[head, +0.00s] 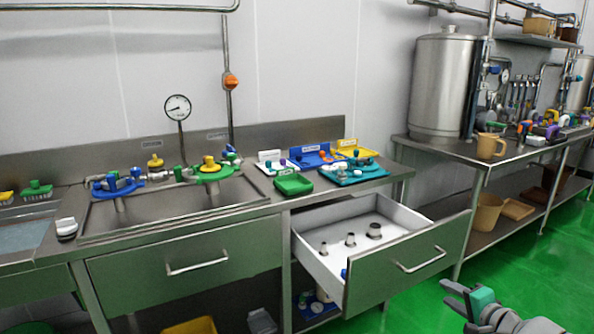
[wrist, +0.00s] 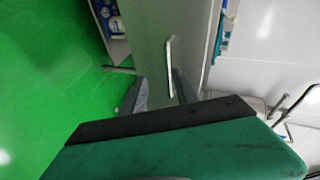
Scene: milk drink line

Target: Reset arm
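My gripper (head: 450,294) is at the lower right of the head view, in front of and to the right of the pulled-out drawer. Its two grey fingers are apart, with nothing seen between them.
The steel counter (head: 285,204) carries a green tray (head: 293,184), coloured trays and valve parts. A closed drawer (head: 185,262) is to the left. A steel tank (head: 441,85) and tan jug (head: 490,146) stand on the right bench. Green floor (head: 545,243) is clear between the bench and my arm.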

